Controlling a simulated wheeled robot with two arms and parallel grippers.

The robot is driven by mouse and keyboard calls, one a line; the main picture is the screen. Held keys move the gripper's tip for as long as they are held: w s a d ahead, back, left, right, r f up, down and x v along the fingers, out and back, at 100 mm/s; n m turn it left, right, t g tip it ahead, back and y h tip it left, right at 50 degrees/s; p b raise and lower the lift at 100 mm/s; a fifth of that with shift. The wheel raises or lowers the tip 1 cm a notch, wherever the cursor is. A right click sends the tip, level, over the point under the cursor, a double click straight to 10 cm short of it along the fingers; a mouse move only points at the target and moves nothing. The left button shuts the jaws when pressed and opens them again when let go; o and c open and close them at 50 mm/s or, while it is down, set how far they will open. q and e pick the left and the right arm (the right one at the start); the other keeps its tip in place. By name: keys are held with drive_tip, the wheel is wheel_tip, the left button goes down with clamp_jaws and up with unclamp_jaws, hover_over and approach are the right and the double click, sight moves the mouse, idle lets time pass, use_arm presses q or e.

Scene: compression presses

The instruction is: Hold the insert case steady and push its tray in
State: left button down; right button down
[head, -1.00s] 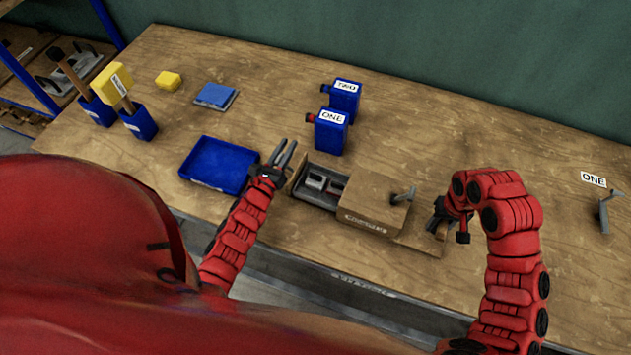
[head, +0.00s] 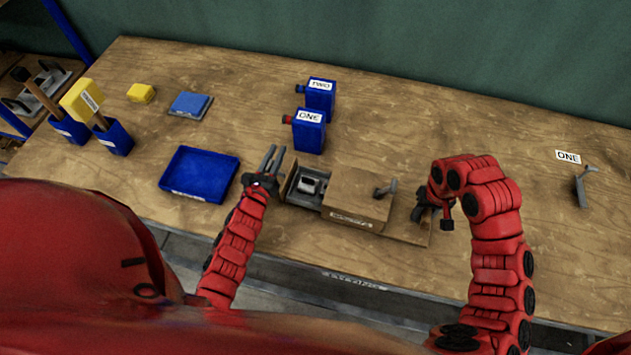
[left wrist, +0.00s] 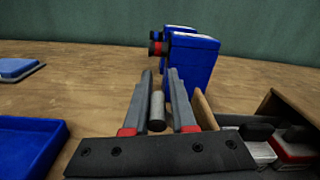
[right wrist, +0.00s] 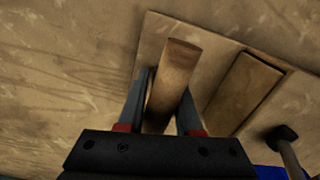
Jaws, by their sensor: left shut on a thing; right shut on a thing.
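The wooden insert case (head: 357,197) lies near the table's front edge, with a grey handle on top. Its tray (head: 304,197) sticks partly out of the left end and holds grey and red inserts, which also show in the left wrist view (left wrist: 292,150). My left gripper (head: 272,162) is at the tray's outer end, its fingers shut on a grey cylindrical handle (left wrist: 157,108). My right gripper (head: 421,212) is at the case's right end, shut on an upright wooden tab (right wrist: 176,75) of the case's base. The inner end of the tray is hidden inside the case.
Blue bottles marked ONE (head: 308,132) and TWO (head: 320,95) stand behind the tray. An empty blue bin (head: 200,174) lies left of my left gripper. A grey stand (head: 581,187) is far right. The table between is clear.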

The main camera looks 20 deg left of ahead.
sight(302, 188)
use_arm(q)
drive_tip(key=shift+s+d+f, duration=0.1)
drive_tip(key=shift+d, duration=1.55)
drive_tip(key=shift+s+d+f, duration=0.1)
drive_tip(key=shift+s+d, duration=0.05)
drive_tip(key=shift+d, duration=1.55)
drive_tip(key=shift+s+d+f, duration=0.1)
drive_tip(key=shift+d, duration=1.55)
drive_tip(key=c, duration=1)
unclamp_jaws()
drive_tip(key=o, duration=0.3)
drive_tip(key=shift+r, duration=0.15)
drive_tip(key=shift+o, duration=0.2)
drive_tip(key=s, duration=0.7)
drive_tip(key=shift+s+a, duration=0.2)
use_arm(e)
drive_tip(key=c, duration=0.5)
unclamp_jaws()
use_arm(q)
drive_tip(key=shift+r, duration=0.15)
use_arm(e)
drive_tip(key=shift+r, duration=0.1)
